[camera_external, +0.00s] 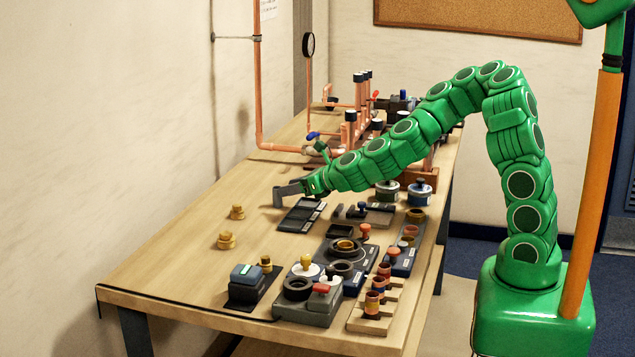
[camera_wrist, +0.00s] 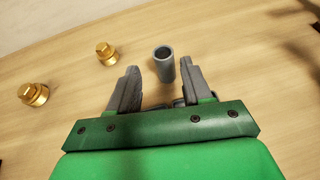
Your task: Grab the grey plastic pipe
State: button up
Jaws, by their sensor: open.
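The grey plastic pipe (camera_wrist: 164,66) is a short hollow tube in the wrist view, with its open end showing at the top. It appears between the two grey fingers of my gripper (camera_wrist: 157,68), nearer the right finger. My gripper is open. In the external view, my gripper (camera_external: 288,191) is low over the left part of the wooden table.
Two brass fittings (camera_external: 237,212) (camera_external: 226,240) stand on the wooden table (camera_external: 165,262), left of my gripper. A dark tray (camera_external: 301,215) lies close to its right. Copper pipework (camera_external: 350,130) stands behind. Several tools and parts crowd the front right. The table's left front is clear.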

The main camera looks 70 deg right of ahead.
aim_at(272, 191)
jog(key=shift+x, duration=3.85)
jog(key=shift+c, duration=0.4)
jog(key=c, duration=0.8)
jog(key=shift+r, duration=0.2)
